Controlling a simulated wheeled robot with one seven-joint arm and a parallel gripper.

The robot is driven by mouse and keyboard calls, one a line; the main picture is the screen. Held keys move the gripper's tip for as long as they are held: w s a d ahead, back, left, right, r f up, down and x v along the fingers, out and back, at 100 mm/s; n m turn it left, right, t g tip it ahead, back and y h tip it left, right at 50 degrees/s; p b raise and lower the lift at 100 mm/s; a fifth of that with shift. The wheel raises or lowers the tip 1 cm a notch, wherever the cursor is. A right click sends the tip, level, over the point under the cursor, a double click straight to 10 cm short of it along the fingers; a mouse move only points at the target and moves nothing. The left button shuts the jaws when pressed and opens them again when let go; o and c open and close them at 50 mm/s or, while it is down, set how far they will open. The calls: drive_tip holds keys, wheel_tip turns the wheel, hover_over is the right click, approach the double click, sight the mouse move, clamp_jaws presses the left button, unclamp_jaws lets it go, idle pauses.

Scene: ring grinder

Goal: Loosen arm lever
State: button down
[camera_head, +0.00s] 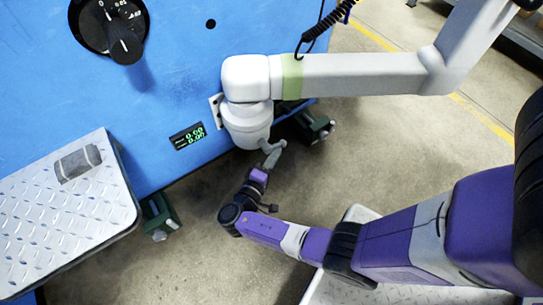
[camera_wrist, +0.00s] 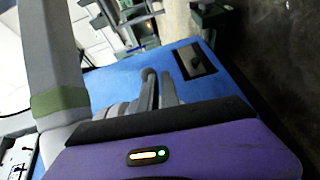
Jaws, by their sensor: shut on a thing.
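The machine's white jointed arm (camera_head: 360,74) has a green band and is mounted on the blue machine body. The arm lever (camera_head: 279,146) is a small grey handle under the arm's white base joint. My gripper (camera_head: 268,163) reaches up from below and is shut on the lever's end. The fingers partly hide the lever in the head view. In the wrist view my gripper (camera_wrist: 150,92) shows grey fingers close together beyond the purple housing. The lever is hard to tell apart from the fingers there. The machine arm with its green band (camera_wrist: 60,101) rises at the left.
The blue machine body (camera_head: 190,65) carries a black dial (camera_head: 122,42) and a green-lit display (camera_head: 188,136). A metal tread-plate platform (camera_head: 50,225) juts out at the left. Green machine feet (camera_head: 313,127) stand on the concrete floor. A coiled black cable (camera_head: 330,22) hangs above the arm.

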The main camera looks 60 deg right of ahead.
drive_tip(key=shift+s+d+r+h, duration=0.1)
drive_tip(key=shift+s+d+h, duration=0.25)
drive_tip(key=shift+d, duration=0.25)
drive_tip(key=shift+d+r, duration=0.15)
drive_tip(key=shift+d, duration=0.1)
drive_tip(key=shift+a, duration=0.2)
drive_tip(key=s+a+f+b, duration=0.1)
drive_tip(key=a+f+b, duration=0.3)
drive_tip(key=a+f, duration=0.3)
drive_tip(key=a, duration=0.3)
drive_tip(key=shift+s, duration=0.3)
idle(0.7)
